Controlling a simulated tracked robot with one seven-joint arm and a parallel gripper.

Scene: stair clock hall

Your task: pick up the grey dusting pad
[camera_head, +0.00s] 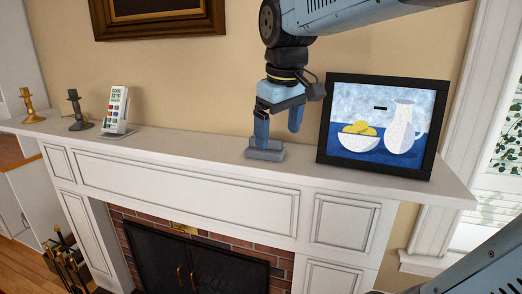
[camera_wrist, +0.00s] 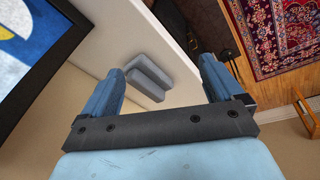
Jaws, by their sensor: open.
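The grey dusting pad (camera_head: 265,154) lies on the white mantel shelf, left of the framed picture. It has a blocky grip on top of a wider base. In the wrist view the pad (camera_wrist: 150,72) shows between the fingers, closer to the left one. My gripper (camera_head: 279,138) points down at the pad, open and empty. In the head view its left fingertip overlaps the pad's top; I cannot tell whether they touch. The right finger hangs to the right of the pad. Both fingers also show in the wrist view (camera_wrist: 161,68).
A framed still-life picture (camera_head: 378,126) stands on the mantel (camera_head: 200,148) close to the right of my gripper. A white remote on a stand (camera_head: 116,108), a dark candlestick (camera_head: 77,112) and a brass candlestick (camera_head: 29,106) stand at the left. The shelf between is clear.

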